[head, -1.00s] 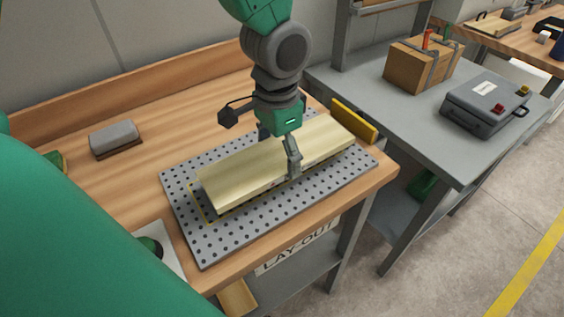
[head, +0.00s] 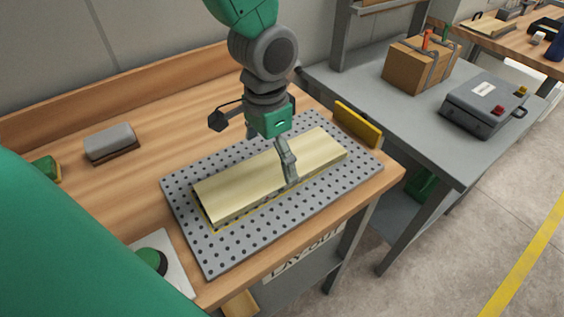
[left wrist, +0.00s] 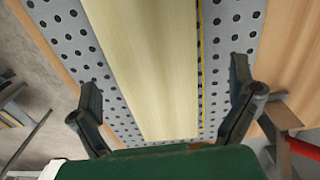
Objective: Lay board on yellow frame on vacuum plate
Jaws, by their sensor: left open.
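A pale wooden board (head: 235,188) lies flat over the yellow frame (head: 226,226) on the perforated grey vacuum plate (head: 220,256). Yellow line shows along the board's near edge and left end; the board hides the rest. My left gripper (head: 286,172) is at the board, right of its middle, with one finger by the near edge. In the left wrist view my left gripper (left wrist: 165,105) is open, its fingers apart on either side of the board (left wrist: 155,60), with plate visible between each finger and the board. My right gripper is not in view.
A yellow block (head: 358,123) stands at the plate's far right edge. A grey block (head: 110,140) lies on the bench at the left. A green button (head: 152,260) is near the front left. A grey table (head: 410,110) stands to the right.

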